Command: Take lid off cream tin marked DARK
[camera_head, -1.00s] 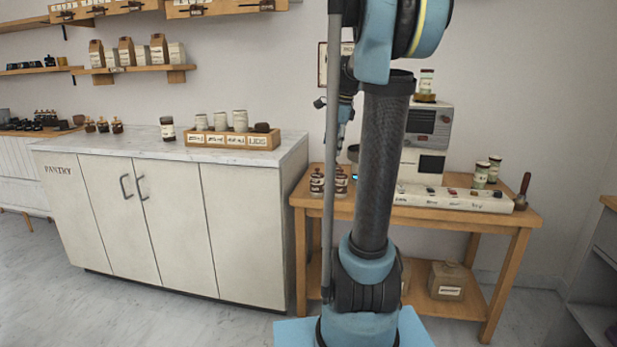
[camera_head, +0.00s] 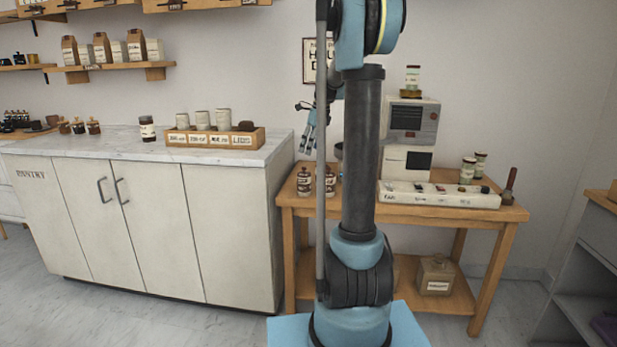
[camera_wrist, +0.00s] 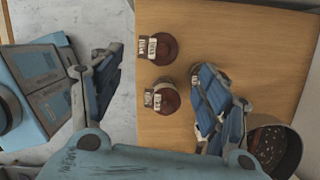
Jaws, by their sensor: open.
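Two small tins with round brown lids and cream labels stand on the wooden table. In the wrist view, one tin (camera_wrist: 160,48) is above the other tin (camera_wrist: 163,98); they also show in the head view as the left tin (camera_head: 304,181) and the right tin (camera_head: 330,182). Their labels are too small to read, so I cannot tell which is marked DARK. In the head view my gripper (camera_head: 308,143) hangs above the table's left end.
A metal pot with dark contents (camera_wrist: 272,148) stands close to my right finger. A white machine (camera_head: 408,135) and a long pale rack (camera_head: 437,197) occupy the table's middle and right.

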